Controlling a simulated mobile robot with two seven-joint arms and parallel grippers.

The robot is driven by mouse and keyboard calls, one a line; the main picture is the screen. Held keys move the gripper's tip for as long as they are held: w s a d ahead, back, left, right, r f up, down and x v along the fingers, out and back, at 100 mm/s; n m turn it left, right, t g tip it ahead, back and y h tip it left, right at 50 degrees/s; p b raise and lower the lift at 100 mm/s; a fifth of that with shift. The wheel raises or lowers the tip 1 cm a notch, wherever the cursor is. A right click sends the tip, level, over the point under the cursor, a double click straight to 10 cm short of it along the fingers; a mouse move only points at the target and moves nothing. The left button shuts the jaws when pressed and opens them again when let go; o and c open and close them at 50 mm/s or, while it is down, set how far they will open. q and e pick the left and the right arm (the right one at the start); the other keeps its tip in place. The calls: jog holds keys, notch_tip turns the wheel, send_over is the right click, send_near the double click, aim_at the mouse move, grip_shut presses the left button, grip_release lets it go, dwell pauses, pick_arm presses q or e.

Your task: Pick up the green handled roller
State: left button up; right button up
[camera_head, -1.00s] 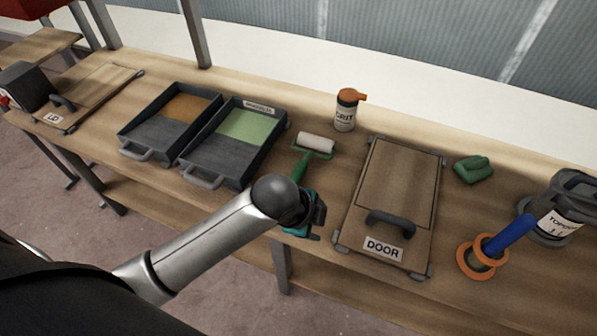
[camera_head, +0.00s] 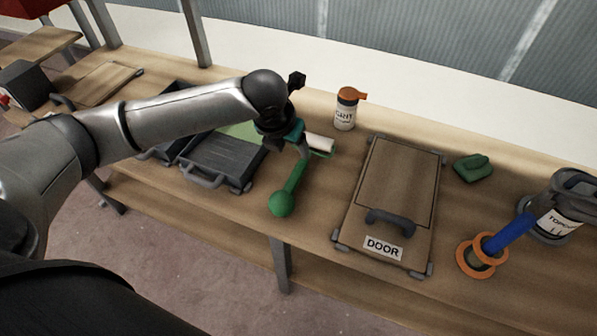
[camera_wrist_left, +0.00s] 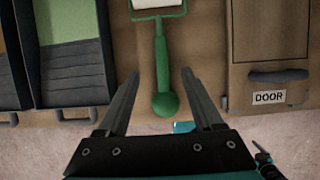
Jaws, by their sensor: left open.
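The green handled roller (camera_head: 289,190) lies on the workbench, its handle with a round knob end pointing to the front edge. Its white roller sleeve (camera_head: 320,143) is partly hidden by my left gripper in the head view. My left gripper (camera_head: 300,145) is open above the roller. In the left wrist view the roller's green handle (camera_wrist_left: 162,75) lies between the lines of my two open fingers (camera_wrist_left: 158,95), its knob (camera_wrist_left: 165,104) level with the fingers. I see no contact with it.
Two dark trays stand left of the roller, the nearer with a green patch (camera_head: 222,165). The DOOR panel (camera_head: 395,200) lies to the right. A GRIT bottle (camera_head: 345,110) stands behind. A green block (camera_head: 473,168) and an orange-flanged blue tool (camera_head: 482,254) lie further right.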

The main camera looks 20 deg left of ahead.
aim_at(299, 167)
pick_arm(q)
jog(key=b+x, duration=0.2)
jog(key=x, duration=0.6)
jog(key=shift+f, duration=0.25)
jog(key=shift+b+x, duration=0.8)
jog(key=shift+x, duration=1.75)
jog(key=shift+d, duration=0.1)
grip_shut()
